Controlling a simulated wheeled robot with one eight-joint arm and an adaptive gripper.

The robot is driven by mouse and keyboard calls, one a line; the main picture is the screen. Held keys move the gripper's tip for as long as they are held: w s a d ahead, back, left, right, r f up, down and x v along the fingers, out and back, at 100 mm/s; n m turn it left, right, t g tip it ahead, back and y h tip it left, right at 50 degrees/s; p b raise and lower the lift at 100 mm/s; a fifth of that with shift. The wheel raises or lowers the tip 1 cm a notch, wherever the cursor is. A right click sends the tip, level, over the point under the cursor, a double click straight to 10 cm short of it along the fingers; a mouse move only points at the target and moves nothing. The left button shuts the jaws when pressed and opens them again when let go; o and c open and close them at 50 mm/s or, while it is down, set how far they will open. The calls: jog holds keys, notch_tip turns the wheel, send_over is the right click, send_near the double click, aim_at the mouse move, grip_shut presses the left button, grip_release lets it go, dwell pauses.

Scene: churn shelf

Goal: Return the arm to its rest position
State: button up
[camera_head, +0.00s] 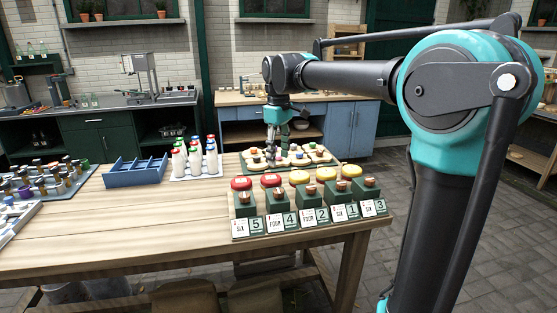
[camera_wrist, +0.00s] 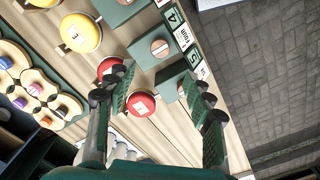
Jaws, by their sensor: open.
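My arm reaches from the right of the head view over the wooden table (camera_head: 100,236). A red-topped button (camera_wrist: 141,104) and a green block show between and beyond the fingers. Whether the fingertips touch anything is not clear, but they appear apart from it.
Green blocks with red and yellow buttons (camera_head: 299,177) and number cards (camera_head: 308,217) line the table's right front.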

jog(key=s+d+f+m+t, duration=0.1)
jog(key=s+d+f+m, duration=0.2)
jog(key=d+f, duration=0.5)
jog(key=s+d+f+m+t, duration=0.1)
jog(key=s+d+f+m, duration=0.3)
jog(key=d+f, duration=0.3)
jog(key=s+d+f+m+t, duration=0.2)
jog(key=s+d+f+m, duration=0.3)
jog(key=s+d+f, duration=0.3)
jog(key=s+f, duration=0.4)
jog(key=shift+d+f, duration=0.3)
jog(key=shift+d, duration=0.1)
jog(key=shift+r, duration=0.1)
